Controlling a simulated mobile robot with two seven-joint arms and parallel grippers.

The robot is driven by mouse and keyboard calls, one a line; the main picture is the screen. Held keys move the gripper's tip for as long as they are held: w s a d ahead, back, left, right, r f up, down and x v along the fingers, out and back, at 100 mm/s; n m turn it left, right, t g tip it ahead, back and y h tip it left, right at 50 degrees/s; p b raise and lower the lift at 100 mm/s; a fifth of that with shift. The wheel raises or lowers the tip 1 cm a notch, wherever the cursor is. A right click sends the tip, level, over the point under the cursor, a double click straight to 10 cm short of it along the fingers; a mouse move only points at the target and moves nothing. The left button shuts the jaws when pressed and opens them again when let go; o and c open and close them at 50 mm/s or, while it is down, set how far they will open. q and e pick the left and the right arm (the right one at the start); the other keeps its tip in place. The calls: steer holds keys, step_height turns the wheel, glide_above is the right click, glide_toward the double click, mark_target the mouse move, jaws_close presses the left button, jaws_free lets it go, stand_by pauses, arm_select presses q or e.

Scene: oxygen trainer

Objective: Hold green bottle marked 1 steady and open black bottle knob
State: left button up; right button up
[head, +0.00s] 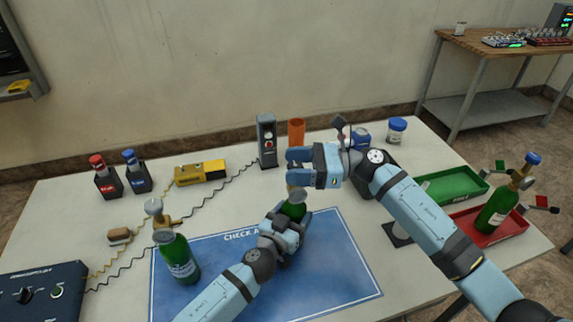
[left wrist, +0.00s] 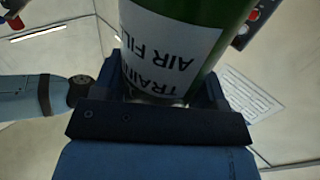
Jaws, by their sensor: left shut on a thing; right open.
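My left gripper (head: 288,226) is shut on a green bottle (head: 293,210) above the blue mat (head: 335,278). The left wrist view shows this bottle (left wrist: 190,35) between the jaws, with a white label of partly cut-off lettering. No number 1 can be read on it. My right gripper (head: 294,168) is open at the bottle's top, its fingers pointing left. It hides most of the top, so I cannot make out a black knob or tell whether the fingers touch it.
A third green bottle (head: 495,212) with a blue knob is at the red tray (head: 488,240) on the right. A green tray (head: 456,184) lies behind it. A grey device (head: 266,140) and orange cup (head: 296,132) stand behind my grippers. A dark control box (head: 40,292) is front left.

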steer(key=shift+a, duration=1)
steer(key=c, duration=0.9)
steer(key=shift+c, duration=0.2)
